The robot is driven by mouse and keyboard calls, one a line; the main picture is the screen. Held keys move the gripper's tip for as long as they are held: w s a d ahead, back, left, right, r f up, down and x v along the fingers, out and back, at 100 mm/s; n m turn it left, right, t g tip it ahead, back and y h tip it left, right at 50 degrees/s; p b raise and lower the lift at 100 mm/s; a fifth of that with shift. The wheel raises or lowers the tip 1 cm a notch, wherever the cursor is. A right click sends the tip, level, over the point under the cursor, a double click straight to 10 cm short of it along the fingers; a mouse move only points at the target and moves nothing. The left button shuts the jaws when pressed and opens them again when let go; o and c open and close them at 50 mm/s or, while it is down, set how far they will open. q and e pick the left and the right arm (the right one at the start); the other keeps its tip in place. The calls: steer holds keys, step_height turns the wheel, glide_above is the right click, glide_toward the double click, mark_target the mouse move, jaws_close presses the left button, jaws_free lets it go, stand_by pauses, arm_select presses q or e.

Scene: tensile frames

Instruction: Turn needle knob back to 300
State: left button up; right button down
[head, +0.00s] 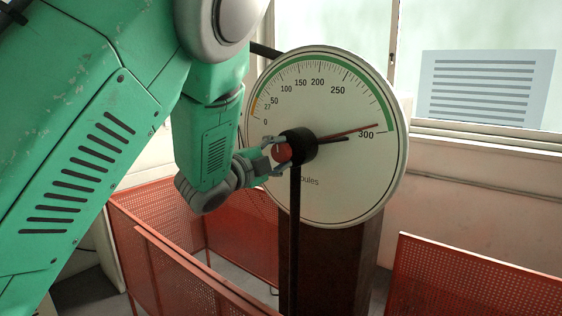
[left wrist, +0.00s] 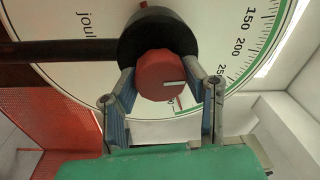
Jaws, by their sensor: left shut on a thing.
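A round white dial (head: 340,105) marked 0 to 300 stands upright on a dark post. Its red needle points close to the 300 mark, just above the number. A black pointer lies a little below the red needle, under the number. The red needle knob (head: 281,153) sits at the front of a black hub (head: 303,146) at the dial's centre. My left gripper (head: 272,158) is shut on the red knob. My right gripper is not in view.
Red perforated guard panels (head: 185,270) surround the post below the dial, with another at the right (head: 460,275). A dark vertical bar (head: 295,240) runs down from the hub. A striped paper sheet (head: 487,88) is on the window at the right.

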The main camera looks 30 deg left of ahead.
arm_select(q)
steer(key=shift+f+m, duration=0.4)
steer(key=shift+m, duration=0.1)
steer(key=shift+b, duration=0.3)
steer(key=o, duration=1.1)
steer(key=shift+r, duration=0.1)
steer(key=s, duration=0.4)
steer(key=s+a, duration=0.1)
steer(key=s, duration=0.6)
steer(key=shift+s+a+f, duration=0.2)
steer(key=shift+s+f, duration=0.2)
